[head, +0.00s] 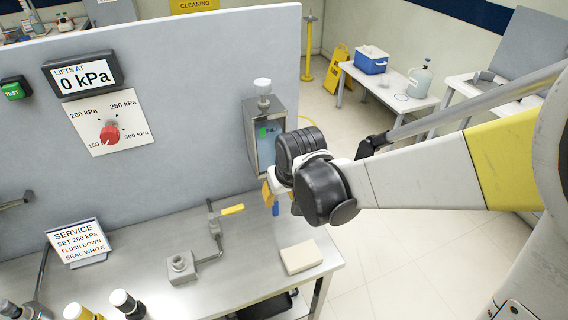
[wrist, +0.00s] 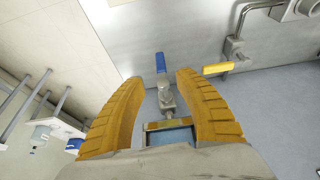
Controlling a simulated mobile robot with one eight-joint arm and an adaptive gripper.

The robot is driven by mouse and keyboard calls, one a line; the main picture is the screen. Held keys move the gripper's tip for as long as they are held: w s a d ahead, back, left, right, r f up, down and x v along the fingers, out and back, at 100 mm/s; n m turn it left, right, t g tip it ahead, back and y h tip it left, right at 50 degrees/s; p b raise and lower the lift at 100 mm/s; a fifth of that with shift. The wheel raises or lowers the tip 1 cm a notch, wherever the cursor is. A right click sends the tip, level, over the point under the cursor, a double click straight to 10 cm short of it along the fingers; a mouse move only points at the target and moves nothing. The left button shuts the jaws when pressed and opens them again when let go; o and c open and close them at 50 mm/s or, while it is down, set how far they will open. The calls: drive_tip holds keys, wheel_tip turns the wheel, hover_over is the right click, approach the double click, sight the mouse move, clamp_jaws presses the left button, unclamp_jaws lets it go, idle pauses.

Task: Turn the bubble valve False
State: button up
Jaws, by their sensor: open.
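The bubble valve appears to be the one with the blue lever (head: 275,209), below the grey box with a glass window (head: 250,137). In the wrist view the blue lever (wrist: 161,63) points up the picture from a small metal valve body (wrist: 166,97). My gripper (head: 270,192) is by the lower end of the box; the arm hides part of it in the head view. In the wrist view my gripper (wrist: 161,78) is open, its orange fingers on either side of the valve body and lever. I see no clear contact.
A yellow-handled valve (head: 232,210) on a pipe stands left of the blue lever. The steel bench (head: 215,287) holds a beige block (head: 300,257), a service sign (head: 75,241) and bottles. The grey panel (head: 190,90) carries a red dial (head: 110,134) and a display reading 0 kPa (head: 85,77).

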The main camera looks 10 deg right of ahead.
sight(276, 205)
drive_tip(key=b+x, duration=0.4)
drive_tip(key=x, duration=0.6)
drive_tip(key=shift+w+a+f, duration=0.2)
drive_tip(key=shift+f, duration=0.15)
drive_tip(key=shift+c, duration=0.5)
clamp_jaws()
